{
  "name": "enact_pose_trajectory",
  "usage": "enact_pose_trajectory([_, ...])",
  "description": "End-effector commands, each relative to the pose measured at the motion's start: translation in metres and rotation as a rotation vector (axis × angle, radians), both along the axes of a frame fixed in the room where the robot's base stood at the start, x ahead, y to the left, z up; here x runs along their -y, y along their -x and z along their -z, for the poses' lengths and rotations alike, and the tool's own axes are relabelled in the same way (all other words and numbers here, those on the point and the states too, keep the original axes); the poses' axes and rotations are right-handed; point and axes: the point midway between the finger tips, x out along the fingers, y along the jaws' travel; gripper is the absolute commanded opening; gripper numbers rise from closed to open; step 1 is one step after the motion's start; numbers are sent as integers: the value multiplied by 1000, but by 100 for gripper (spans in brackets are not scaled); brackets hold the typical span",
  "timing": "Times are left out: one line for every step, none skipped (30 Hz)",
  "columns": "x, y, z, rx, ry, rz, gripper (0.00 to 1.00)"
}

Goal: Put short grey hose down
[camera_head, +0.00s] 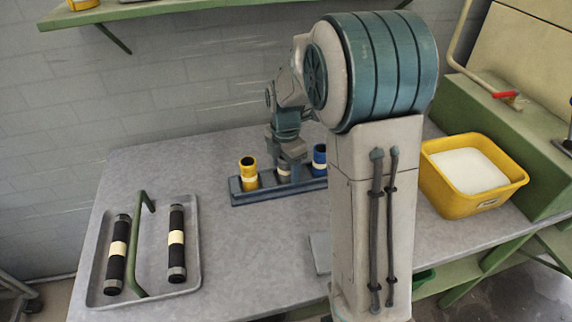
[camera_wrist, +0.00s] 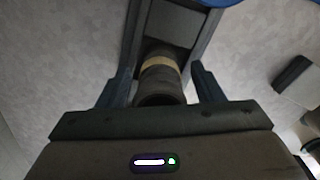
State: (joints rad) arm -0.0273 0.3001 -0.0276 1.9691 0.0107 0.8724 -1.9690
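The short grey hose (camera_head: 283,172) stands in the middle place of a blue rack (camera_head: 262,195), between a yellow hose (camera_head: 249,174) and a blue hose (camera_head: 319,158). My gripper (camera_head: 290,150) is directly above it and hides its upper part in the head view. In the wrist view the grey hose (camera_wrist: 160,82), with a pale band, is between the two fingers of my gripper (camera_wrist: 161,72). A small gap shows on each side, so the fingers look open around it. The hose's lower end is hidden in the rack.
A grey tray (camera_head: 194,283) with a green handle and two black hoses lies on the left of the table (camera_head: 235,265). A yellow bin (camera_head: 430,185) with white contents stands at the right. A wall shelf (camera_head: 150,10) hangs behind.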

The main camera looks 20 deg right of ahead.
Motion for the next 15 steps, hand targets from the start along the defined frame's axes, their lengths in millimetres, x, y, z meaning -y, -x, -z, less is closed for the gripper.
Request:
enact_pose_trajectory([0, 0, 0, 0, 0, 0, 61])
enact_pose_trajectory([0, 0, 0, 0, 0, 0, 61])
enact_pose_trajectory([0, 0, 0, 0, 0, 0, 61])
enact_pose_trajectory([0, 0, 0, 0, 0, 0, 61])
enact_pose_trajectory([0, 0, 0, 0, 0, 0, 61])
enact_pose_trajectory([0, 0, -1, 0, 0, 0, 61])
enact_pose_trajectory([0, 0, -2, 0, 0, 0, 61])
enact_pose_trajectory([0, 0, -4, 0, 0, 0, 61])
enact_pose_trajectory([0, 0, -7, 1, 0, 0, 61])
enact_pose_trajectory([0, -1, -10, 2, 0, 0, 61])
enact_pose_trajectory([0, -1, -14, 3, 0, 0, 61])
enact_pose_trajectory([0, -1, -21, 4, 0, 0, 61])
enact_pose_trajectory([0, -1, -27, 4, -1, 0, 61])
enact_pose_trajectory([0, -1, -33, 5, 0, 0, 61])
enact_pose_trajectory([0, -1, -42, 5, 0, -1, 61])
